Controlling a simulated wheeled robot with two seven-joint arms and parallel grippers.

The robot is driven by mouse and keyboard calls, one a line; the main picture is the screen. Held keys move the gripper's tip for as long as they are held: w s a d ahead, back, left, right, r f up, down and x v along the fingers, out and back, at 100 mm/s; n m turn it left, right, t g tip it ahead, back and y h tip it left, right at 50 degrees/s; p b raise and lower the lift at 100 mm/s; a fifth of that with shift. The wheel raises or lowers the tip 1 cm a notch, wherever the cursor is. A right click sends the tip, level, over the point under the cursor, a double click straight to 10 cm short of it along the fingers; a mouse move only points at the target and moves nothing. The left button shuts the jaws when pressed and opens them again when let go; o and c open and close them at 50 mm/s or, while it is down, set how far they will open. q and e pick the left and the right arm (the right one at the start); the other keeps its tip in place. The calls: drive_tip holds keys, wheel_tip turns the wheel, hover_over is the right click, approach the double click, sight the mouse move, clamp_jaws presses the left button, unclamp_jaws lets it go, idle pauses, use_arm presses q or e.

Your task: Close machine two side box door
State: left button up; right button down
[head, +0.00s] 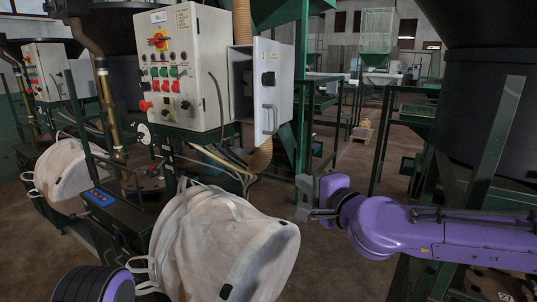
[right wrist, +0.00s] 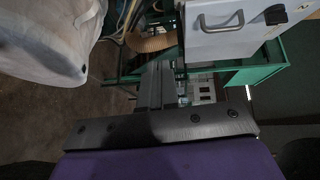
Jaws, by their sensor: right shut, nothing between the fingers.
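The No. 2 control box (head: 185,70) is a light grey cabinet with a red-and-yellow switch and several coloured buttons. On its right is a small side box (head: 241,84). Its door (head: 283,85) stands open, swung out to the right, with a black knob and a metal handle (head: 269,119). In the right wrist view the door (right wrist: 215,40) and its handle (right wrist: 220,22) show at the top. My right gripper (head: 304,205) is shut and empty, below and right of the door, apart from it. In the right wrist view its fingers (right wrist: 155,85) are together. My left gripper is not in view.
A white bulk bag (head: 225,245) hangs below the control box, left of my right gripper. A green post (head: 302,90) stands just behind the door. A corrugated hose (head: 260,158) hangs beneath it. Open floor (head: 345,165) lies behind my right gripper.

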wheel_tip(320, 180, up, 5)
drive_tip(key=p, duration=0.3)
approach(261, 142)
drive_tip(key=w+d, duration=0.1)
drive_tip(key=w, duration=0.3)
drive_tip(key=a, duration=0.1)
drive_tip(key=a+p, duration=0.1)
drive_tip(key=w+a, duration=0.1)
drive_tip(key=shift+f+t+y+p, duration=0.3)
drive_tip(key=shift+f+t+y, duration=0.1)
drive_tip(key=shift+a+f, duration=0.1)
drive_tip(key=shift+a, duration=0.15)
